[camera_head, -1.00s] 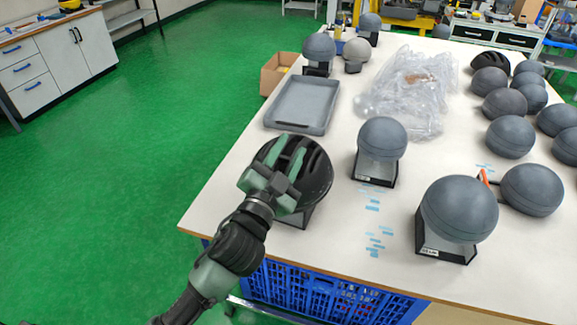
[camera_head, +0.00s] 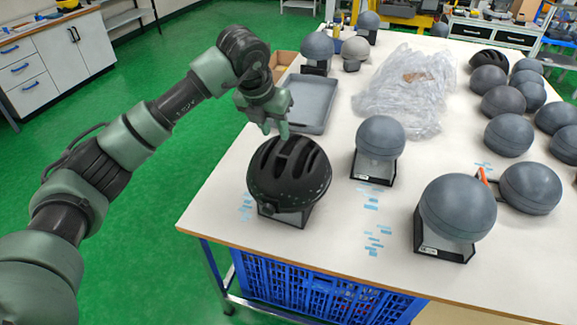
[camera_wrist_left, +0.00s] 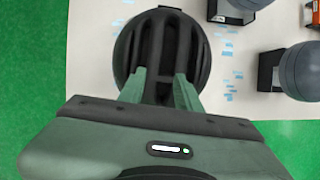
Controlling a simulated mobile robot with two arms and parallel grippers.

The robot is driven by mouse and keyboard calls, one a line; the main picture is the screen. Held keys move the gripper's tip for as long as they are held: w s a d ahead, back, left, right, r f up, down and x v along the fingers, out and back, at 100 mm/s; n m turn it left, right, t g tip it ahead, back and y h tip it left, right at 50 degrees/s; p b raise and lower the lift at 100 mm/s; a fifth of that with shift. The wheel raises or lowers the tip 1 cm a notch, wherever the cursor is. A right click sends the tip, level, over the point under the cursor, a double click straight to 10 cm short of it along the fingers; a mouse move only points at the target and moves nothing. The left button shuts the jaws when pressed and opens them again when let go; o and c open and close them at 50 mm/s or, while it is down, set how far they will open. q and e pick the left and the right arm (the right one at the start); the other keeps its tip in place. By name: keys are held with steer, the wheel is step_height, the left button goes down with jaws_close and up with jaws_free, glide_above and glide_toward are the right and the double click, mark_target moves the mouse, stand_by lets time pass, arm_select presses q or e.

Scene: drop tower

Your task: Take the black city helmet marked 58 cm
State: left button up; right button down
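A black vented helmet (camera_head: 288,172) sits on a dark stand at the near left corner of the table. It also shows in the left wrist view (camera_wrist_left: 162,30), below my fingers. No size mark can be read on it. My left gripper (camera_head: 275,131) points down at the top of this helmet, with its fingertips close to the shell. In the left wrist view its two fingers (camera_wrist_left: 160,82) are apart with nothing gripped between them; I cannot tell whether they touch the helmet. A second black helmet (camera_head: 490,59) lies at the far right. My right gripper is not in view.
Grey ball-shaped headforms on stands (camera_head: 379,140) (camera_head: 458,207) stand right of the near helmet. Several more grey balls (camera_head: 510,135) fill the right side. A grey tray (camera_head: 306,103) and a crumpled clear plastic bag (camera_head: 405,92) lie behind. Blue crates (camera_head: 320,288) are under the table (camera_head: 350,245).

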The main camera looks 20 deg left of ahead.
mark_target(279, 144)
arm_select(q)
steer(key=shift+w+a+y, duration=0.1)
steer(key=shift+a+y, duration=0.2)
steer(key=shift+a, duration=0.25)
steer(key=p+x, duration=0.1)
steer(key=x, duration=0.1)
steer(key=p+x, duration=0.1)
steer(key=x, duration=0.1)
steer(key=p+x, duration=0.1)
steer(key=x, duration=0.1)
steer(key=shift+w+d, duration=0.25)
steer(key=shift+w, duration=0.15)
steer(key=shift+w+f, duration=0.2)
steer(key=shift+f, duration=0.35)
jaws_close()
steer(key=shift+r, duration=0.15)
